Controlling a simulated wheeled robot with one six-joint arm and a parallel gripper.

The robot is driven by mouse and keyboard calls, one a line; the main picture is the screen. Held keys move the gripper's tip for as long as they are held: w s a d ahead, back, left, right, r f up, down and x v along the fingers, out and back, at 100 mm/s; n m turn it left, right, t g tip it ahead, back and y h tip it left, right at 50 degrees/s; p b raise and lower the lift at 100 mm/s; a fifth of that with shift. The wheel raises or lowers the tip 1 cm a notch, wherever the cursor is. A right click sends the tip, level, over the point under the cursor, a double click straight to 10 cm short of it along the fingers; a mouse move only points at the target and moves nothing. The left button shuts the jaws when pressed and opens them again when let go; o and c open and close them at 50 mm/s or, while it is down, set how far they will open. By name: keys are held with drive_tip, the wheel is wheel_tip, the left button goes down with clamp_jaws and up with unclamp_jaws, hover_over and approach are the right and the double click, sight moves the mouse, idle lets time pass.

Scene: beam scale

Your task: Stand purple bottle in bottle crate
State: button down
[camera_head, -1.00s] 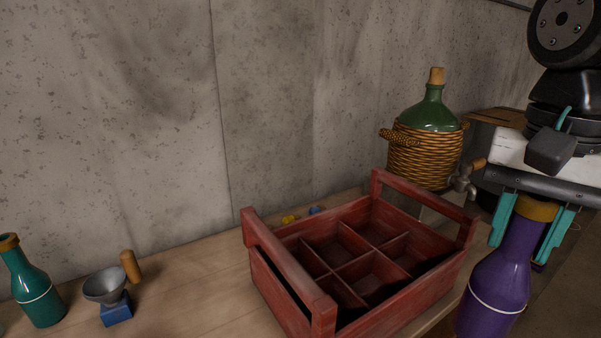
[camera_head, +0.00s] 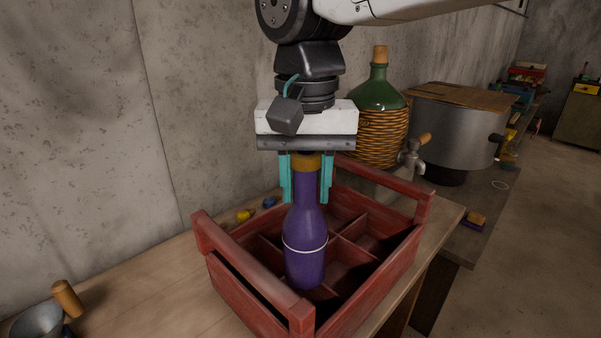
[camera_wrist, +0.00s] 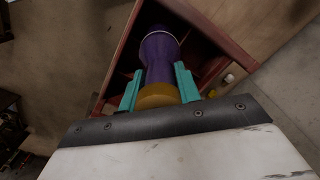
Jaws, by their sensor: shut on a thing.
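The purple bottle (camera_head: 305,240) has a white ring and a brown-gold top, and it hangs upright below my gripper (camera_head: 306,178). My gripper's teal fingers are shut on its neck near the top. The red wooden bottle crate (camera_head: 238,291) stands on the table, with dividers and a raised handle at each end. The bottle is over the crate's near-left part in the head view; whether its base touches the crate floor I cannot tell. The wrist view shows the bottle (camera_wrist: 160,52) between the fingers, with the crate's red wall (camera_wrist: 118,62) around it.
A large metal pot (camera_head: 455,125) is further right. A metal bowl (camera_head: 38,322) sits at the lower left. Small yellow (camera_head: 244,215) and blue (camera_head: 269,202) pieces lie behind the crate.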

drive_tip(key=f, duration=1.3)
drive_tip(key=shift+s+a+f, duration=0.15)
drive_tip(key=shift+a+f, duration=0.05)
drive_tip(key=shift+f, duration=0.7)
drive_tip(key=c, duration=0.9)
unclamp_jaws()
drive_tip(key=shift+r, duration=0.1)
drive_tip(key=shift+r, duration=6.4)
